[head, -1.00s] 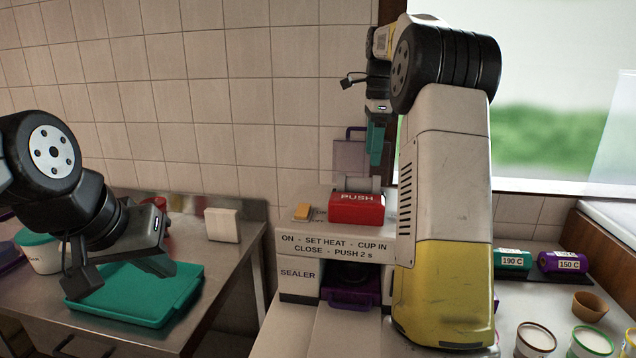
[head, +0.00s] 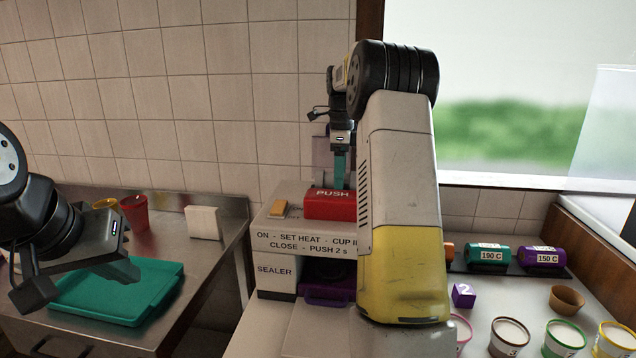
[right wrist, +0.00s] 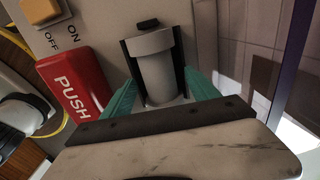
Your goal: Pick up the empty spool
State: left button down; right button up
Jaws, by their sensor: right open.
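The empty spool looks to be the plain grey cylinder (right wrist: 155,68) in the right wrist view. It sits between two dark upright holder arms on top of the sealer (head: 275,270), beside the red PUSH block (head: 330,204). In the head view I cannot make the spool out behind my right gripper and arm. My right gripper (head: 339,172) is open above the sealer top, teal fingers pointing down. In the right wrist view its fingers (right wrist: 160,92) stand on either side of the spool, apart from it. My left gripper (head: 78,280) is open and empty over the teal tray.
The teal tray (head: 120,292) lies on the left steel counter near a red cup (head: 135,213) and a white block (head: 203,222). Labelled rolls (head: 489,256) and several cups (head: 509,337) stand at the right. An orange switch (head: 278,208) is on the sealer.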

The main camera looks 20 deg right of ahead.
jog(key=c, duration=1.4)
jog(key=shift+c, duration=0.3)
